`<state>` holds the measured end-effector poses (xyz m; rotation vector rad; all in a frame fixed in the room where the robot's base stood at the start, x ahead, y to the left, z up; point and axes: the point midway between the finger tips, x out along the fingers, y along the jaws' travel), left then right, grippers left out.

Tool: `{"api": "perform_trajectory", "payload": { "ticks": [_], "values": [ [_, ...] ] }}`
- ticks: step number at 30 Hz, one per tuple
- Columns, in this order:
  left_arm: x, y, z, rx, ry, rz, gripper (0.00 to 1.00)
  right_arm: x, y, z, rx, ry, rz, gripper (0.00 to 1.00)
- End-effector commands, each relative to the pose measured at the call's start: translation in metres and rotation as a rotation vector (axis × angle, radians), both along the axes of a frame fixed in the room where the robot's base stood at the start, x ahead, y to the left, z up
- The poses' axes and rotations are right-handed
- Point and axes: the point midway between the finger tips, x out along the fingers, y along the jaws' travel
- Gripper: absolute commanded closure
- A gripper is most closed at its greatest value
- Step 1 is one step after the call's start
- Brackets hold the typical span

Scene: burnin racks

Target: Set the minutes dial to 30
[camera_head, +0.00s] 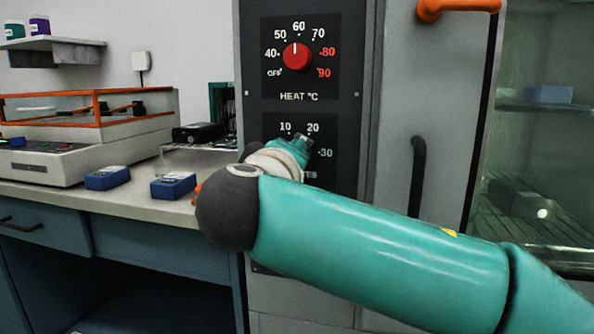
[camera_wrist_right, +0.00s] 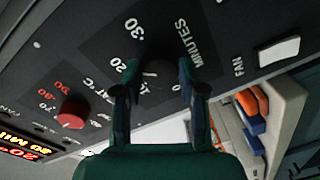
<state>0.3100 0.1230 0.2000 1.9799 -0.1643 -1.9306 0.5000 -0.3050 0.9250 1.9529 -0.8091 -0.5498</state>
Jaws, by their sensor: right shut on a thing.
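The minutes dial is a dark knob (camera_wrist_right: 158,76) on the black panel, seen in the right wrist view between my fingers. My right gripper (camera_wrist_right: 158,82) is shut on it, one finger on each side. In the head view my right gripper (camera_head: 301,141) and arm cover the dial; only the printed 10, 20 and 30 show around it. The 30 also shows beyond the dial in the wrist view. I cannot tell where the dial's pointer stands. My left gripper is not in view.
The red heat dial (camera_head: 297,56) sits above, its mark pointing up near 60. A white fan switch (camera_wrist_right: 279,50) is beside the minutes dial. A dark vertical handle (camera_head: 417,188) and an orange handle (camera_head: 458,8) are to the right. Blue boxes (camera_head: 173,185) lie on the left counter.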

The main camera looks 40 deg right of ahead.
Motion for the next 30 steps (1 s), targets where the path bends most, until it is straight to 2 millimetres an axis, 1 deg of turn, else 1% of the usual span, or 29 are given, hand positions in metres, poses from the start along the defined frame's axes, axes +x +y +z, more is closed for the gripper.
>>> {"api": "perform_trajectory", "payload": {
  "ticks": [1,7,21,30],
  "values": [
    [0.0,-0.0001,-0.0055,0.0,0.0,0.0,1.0,0.001,0.0022,-0.0082,0.033,-0.02,0.002,0.94],
    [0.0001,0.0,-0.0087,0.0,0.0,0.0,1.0,0.0011,0.0021,-0.0074,0.156,-0.163,0.002,0.94],
    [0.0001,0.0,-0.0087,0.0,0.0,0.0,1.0,0.0018,0.0023,-0.0084,0.432,-0.486,0.0,0.94],
    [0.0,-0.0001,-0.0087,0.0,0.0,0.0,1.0,0.0023,0.0025,-0.0091,0.546,-0.619,0.0,0.94]
  ]
}}
